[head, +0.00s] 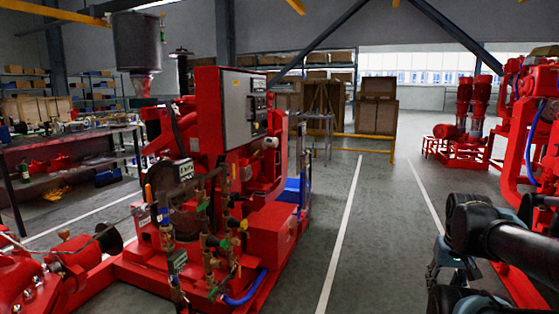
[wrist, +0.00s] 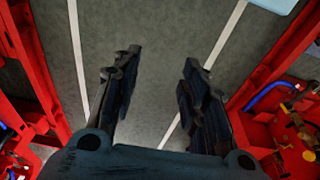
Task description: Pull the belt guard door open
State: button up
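My gripper (wrist: 160,80) is open and empty in the wrist view, with its two dark fingers apart above bare grey floor. Nothing lies between the fingers. In the head view my dark arm reaches in at the lower right, beside a red pumpset (head: 540,110); part of this machine is cut off by the picture's edge. Another red pumpset (head: 207,150) with a grey control cabinet (head: 243,108) stands left of centre, well away from my arm. I cannot pick out the belt guard door with certainty in either view.
Red frames (wrist: 285,50) flank the gripper on both sides in the wrist view. A blue hose (wrist: 268,92) and brass fittings sit at the right. A clear floor aisle with white lines (head: 345,225) runs between the machines. Crates (head: 377,103) stand behind a yellow rail.

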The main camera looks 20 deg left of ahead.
aim_at(277, 154)
jog(key=u, duration=0.15)
jog(key=i, duration=0.45)
jog(key=u, duration=0.5)
jog(key=i, duration=1.85)
